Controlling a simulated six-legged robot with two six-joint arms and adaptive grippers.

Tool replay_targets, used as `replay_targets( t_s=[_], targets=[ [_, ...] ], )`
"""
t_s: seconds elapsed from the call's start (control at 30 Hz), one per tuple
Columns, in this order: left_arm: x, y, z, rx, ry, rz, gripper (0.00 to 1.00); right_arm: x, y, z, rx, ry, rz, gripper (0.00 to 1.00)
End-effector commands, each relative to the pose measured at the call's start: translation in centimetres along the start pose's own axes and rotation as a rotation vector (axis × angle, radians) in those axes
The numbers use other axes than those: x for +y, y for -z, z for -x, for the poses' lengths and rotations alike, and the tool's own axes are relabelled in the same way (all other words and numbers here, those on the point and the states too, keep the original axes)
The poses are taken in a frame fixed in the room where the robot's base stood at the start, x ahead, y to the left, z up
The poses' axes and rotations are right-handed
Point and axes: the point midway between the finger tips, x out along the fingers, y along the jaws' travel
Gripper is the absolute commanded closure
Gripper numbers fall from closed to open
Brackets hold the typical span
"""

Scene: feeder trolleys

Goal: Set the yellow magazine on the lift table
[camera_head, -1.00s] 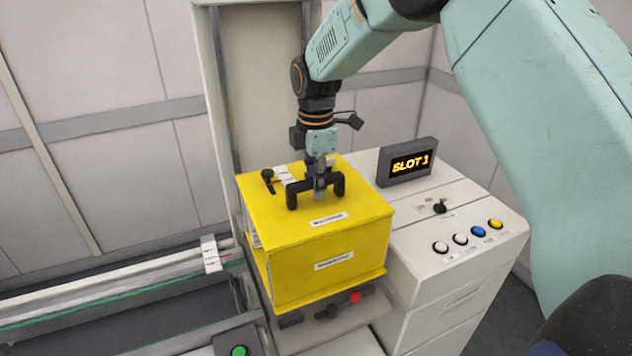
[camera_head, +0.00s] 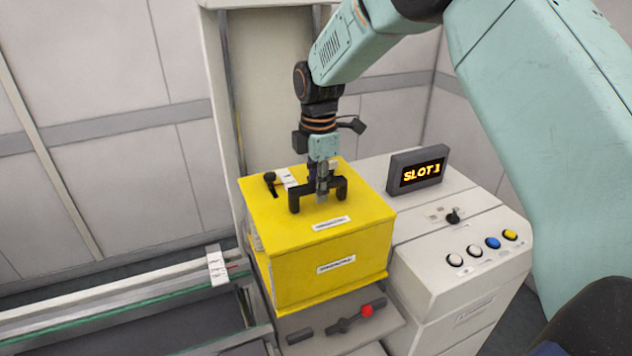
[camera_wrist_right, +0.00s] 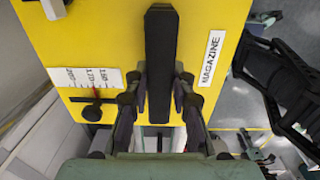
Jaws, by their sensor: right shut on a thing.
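The yellow magazine (camera_head: 325,265) is a box with a black bar handle on top and white labels. It is upright between the tall column and the white console. My right gripper (camera_head: 322,194) is shut on its handle from above. In the right wrist view, the fingers (camera_wrist_right: 160,95) sit on both sides of the black handle, over the yellow top (camera_wrist_right: 95,30). The lift table (camera_head: 330,326), a grey plate with a red knob, shows below the magazine. Whether the magazine's base touches it I cannot tell. My left gripper is not in view.
The white console (camera_head: 470,215) stands at the right with a "SLOT 1" display (camera_head: 417,170), a small lever and several buttons. A pale column (camera_head: 268,90) rises behind the magazine. A rail frame (camera_head: 110,305) with a green edge lies at the left.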

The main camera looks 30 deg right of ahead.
Motion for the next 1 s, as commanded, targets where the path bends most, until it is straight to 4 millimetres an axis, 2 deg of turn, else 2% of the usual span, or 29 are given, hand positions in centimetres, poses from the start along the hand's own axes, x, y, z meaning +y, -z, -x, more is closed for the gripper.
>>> replay_targets(
  t_s=[0.6, 1.0],
  targets=[
    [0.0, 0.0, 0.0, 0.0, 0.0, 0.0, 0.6, 0.4, 0.0, -4.0, 0.0, -0.008, 0.0, 1.0],
    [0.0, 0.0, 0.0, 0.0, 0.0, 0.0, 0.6, 0.5, 0.0, -4.5, 0.0, -0.009, 0.0, 1.0]
  ],
)
